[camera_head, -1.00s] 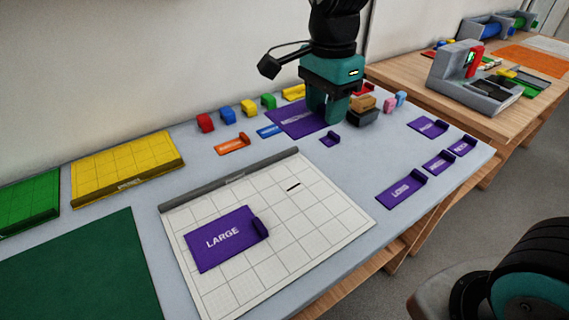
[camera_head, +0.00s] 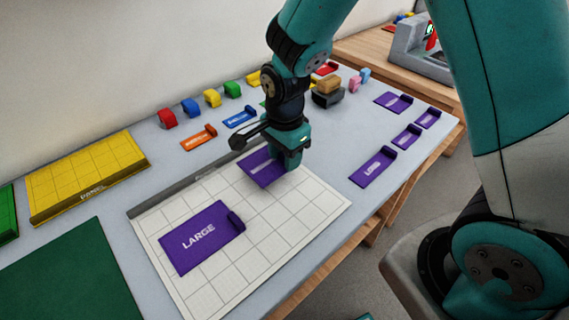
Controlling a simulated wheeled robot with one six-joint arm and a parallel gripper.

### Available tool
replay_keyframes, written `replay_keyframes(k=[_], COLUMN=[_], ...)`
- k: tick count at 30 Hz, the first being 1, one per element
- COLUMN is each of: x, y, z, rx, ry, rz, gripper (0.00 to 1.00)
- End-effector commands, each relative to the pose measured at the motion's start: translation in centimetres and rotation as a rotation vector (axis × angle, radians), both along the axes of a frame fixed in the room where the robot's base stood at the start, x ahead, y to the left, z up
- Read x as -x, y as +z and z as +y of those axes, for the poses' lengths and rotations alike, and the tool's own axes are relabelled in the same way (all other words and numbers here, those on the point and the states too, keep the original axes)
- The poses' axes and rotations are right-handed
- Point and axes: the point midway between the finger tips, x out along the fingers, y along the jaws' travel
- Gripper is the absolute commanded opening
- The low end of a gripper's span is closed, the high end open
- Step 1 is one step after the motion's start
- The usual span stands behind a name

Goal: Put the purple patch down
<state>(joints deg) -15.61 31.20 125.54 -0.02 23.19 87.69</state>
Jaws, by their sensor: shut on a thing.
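My gripper (camera_head: 287,164) is shut on a purple patch (camera_head: 259,168), which sticks out to the left of the fingers. The patch is over the upper right part of the white gridded board (camera_head: 287,220). Its right end is hidden by my gripper, and I cannot tell whether it touches the board. Another purple patch marked LARGE (camera_head: 200,238) lies on the lower left part of the board, apart from the held one.
Several purple patches, one of them (camera_head: 372,168), lie right of the board. Orange (camera_head: 198,138) and blue (camera_head: 239,117) pieces and coloured blocks stand behind it. A yellow gridded board (camera_head: 88,176) and a dark green mat (camera_head: 70,275) are left. The board's right front squares are free.

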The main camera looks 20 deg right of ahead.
Motion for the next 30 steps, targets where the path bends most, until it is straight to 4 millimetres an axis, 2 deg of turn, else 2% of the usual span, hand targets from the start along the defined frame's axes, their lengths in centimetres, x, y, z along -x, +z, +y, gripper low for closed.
replay_keyframes(k=[3, 6, 18, 19, 22, 30], x=[0.1, 0.1, 0.0, 0.0, 0.0, 0.0], y=[-1.9, -3.0, -3.7, -3.7, -3.6, -3.5], z=[0.0, 0.0, 0.0, 0.0, 0.0, 0.0], rx=[0.002, 0.001, 0.0, 0.0, 0.0, 0.0], ry=[0.0, 0.0, 0.0, 0.0, 0.0, 0.0], rz=[0.006, 0.004, 0.001, 0.001, 0.001, 0.001], gripper=[0.2, 0.2, 0.2, 0.44, 0.67, 0.68])
